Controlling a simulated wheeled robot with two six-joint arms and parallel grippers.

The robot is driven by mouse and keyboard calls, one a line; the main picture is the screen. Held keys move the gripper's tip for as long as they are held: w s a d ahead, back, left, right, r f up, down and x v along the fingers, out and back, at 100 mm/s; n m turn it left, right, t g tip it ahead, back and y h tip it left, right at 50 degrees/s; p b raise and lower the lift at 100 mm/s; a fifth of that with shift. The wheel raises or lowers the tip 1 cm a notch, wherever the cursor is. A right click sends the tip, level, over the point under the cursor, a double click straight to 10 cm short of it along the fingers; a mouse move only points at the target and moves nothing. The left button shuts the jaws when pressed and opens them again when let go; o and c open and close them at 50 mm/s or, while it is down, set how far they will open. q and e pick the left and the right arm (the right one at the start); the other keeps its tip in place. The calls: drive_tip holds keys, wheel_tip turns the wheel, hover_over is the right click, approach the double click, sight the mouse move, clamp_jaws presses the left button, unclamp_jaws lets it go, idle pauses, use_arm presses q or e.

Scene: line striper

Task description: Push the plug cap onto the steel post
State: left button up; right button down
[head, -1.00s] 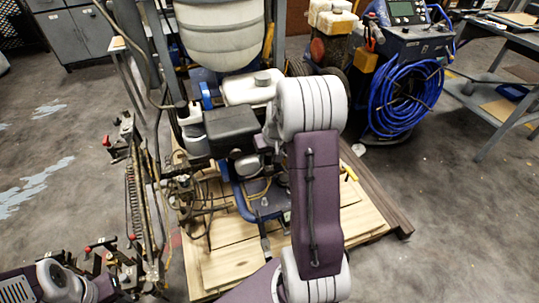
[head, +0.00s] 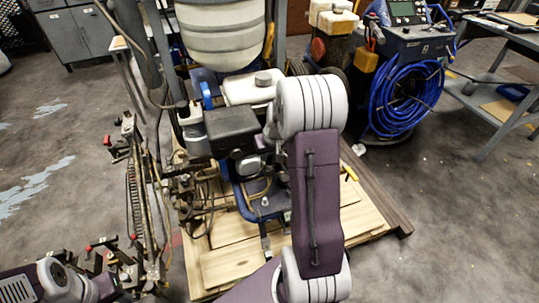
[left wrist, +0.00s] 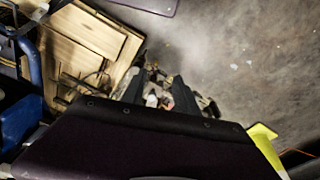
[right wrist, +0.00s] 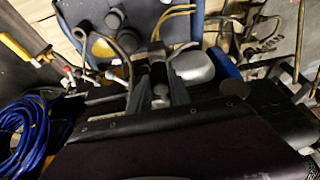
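My right gripper (right wrist: 157,75) is at the engine of the line striper, with its fingers closed in around a small dark grey piece that looks like the plug cap (right wrist: 158,70). In the head view my right forearm covers much of that spot. I cannot make out the steel post; it seems hidden behind the fingers or the cap. In the left wrist view my left gripper (left wrist: 158,90) has its fingers apart, with only background showing in the gap. In the head view, the left arm is low at the left edge.
The striper stands on a wooden pallet (head: 225,262). A rounded silver part (right wrist: 192,66) and a blue cylinder (right wrist: 222,64) lie close to the right of my right fingers. A sprayer with a blue hose coil (head: 405,97) stands at the right. Open floor lies at the right.

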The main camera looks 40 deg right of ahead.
drive_tip(key=shift+r, duration=0.1)
drive_tip(key=shift+r+p, duration=0.35)
drive_tip(key=shift+p, duration=0.1)
drive_tip(key=shift+r+p, duration=0.2)
drive_tip(key=shift+p, duration=0.1)
drive_tip(key=shift+r+p, duration=1.95)
drive_tip(key=shift+r, duration=0.1)
